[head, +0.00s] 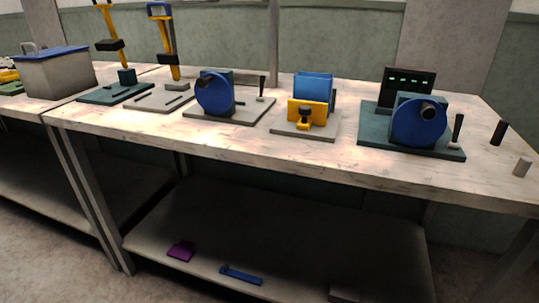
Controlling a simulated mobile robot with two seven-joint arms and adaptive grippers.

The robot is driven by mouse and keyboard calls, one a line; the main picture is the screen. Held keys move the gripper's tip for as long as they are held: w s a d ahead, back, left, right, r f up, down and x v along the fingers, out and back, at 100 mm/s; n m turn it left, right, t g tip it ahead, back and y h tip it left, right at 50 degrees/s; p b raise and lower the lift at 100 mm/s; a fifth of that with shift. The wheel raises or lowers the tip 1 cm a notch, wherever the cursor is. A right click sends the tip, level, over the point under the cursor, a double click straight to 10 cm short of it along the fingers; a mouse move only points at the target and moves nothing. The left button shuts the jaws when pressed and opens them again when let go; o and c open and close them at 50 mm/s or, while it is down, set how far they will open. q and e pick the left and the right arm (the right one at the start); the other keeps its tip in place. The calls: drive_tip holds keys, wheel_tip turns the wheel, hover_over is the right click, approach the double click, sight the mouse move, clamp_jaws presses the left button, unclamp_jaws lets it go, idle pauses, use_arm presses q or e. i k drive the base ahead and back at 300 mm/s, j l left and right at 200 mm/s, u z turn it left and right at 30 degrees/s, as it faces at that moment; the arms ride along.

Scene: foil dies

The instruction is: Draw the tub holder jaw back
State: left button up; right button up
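On the bench (230,143), right of its middle, a grey base plate (290,126) carries what looks like the tub holder. It has a blue upright block (314,86) at the back and a yellow jaw (295,110) in front, with a small dark part on the jaw's face. The yellow jaw stands close in front of the blue part; from this angle I cannot tell whether they touch. Neither of my grippers is in view.
A blue-wheeled device (214,94) stands left of the holder, and a larger one (417,122) with a dark panel (408,87) stands right. A grey bin (55,76) sits at far left. The bench front strip is clear.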

sight(307, 113)
drive_tip(key=i+j+z, duration=0.25)
drive_tip(key=i, duration=0.2)
drive_tip(key=i+j+z, duration=0.25)
drive_tip(key=i+j, duration=0.15)
